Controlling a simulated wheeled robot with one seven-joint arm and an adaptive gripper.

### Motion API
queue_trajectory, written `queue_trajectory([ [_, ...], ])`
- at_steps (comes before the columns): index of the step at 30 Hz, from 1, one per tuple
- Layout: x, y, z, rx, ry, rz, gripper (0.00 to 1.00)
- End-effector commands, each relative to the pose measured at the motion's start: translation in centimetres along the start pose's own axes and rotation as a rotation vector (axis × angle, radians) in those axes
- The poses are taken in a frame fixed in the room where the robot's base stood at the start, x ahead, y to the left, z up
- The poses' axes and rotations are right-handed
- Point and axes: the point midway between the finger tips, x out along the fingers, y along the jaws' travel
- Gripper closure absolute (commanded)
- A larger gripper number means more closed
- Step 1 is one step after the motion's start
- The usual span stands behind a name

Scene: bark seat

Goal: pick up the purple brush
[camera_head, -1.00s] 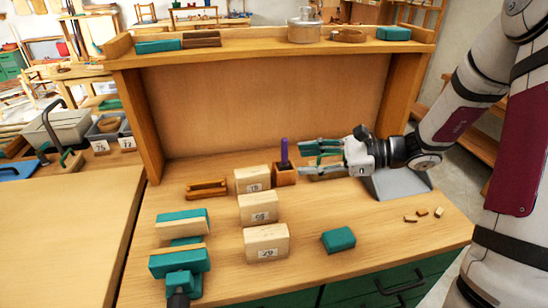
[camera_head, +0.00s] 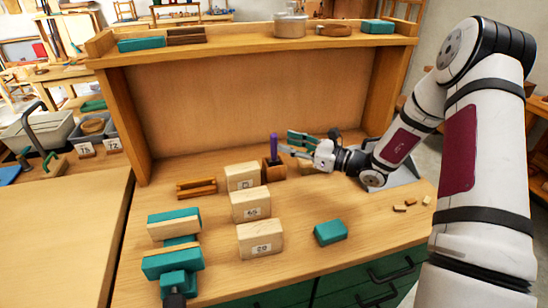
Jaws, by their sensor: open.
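The purple brush (camera_head: 274,147) stands upright in a small brown wooden holder (camera_head: 275,171) towards the back of the bench. Only its upper part shows; its lower end is hidden in the holder. My gripper (camera_head: 286,143) is just right of the brush, pointing left, with its teal-tipped fingers apart. The fingertips are close to the brush; I cannot tell whether they touch it or stand on both sides of it.
Wooden blocks with number labels (camera_head: 250,204) stand in a row left of and in front of the holder. A teal block (camera_head: 330,232) lies front right. A teal vise (camera_head: 173,262) sits at the front left. A shelf (camera_head: 250,48) overhangs the back.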

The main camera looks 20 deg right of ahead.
Motion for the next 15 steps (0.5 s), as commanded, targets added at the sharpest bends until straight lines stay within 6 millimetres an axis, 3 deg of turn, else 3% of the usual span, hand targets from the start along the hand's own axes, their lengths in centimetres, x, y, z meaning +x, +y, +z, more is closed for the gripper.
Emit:
queue_trajectory([
  [8, 1.7, 0.1, 0.0, -0.001, -0.001, 0.002, 0.59],
  [15, 5.0, 0.1, -0.2, -0.001, 0.000, 0.003, 0.59],
])
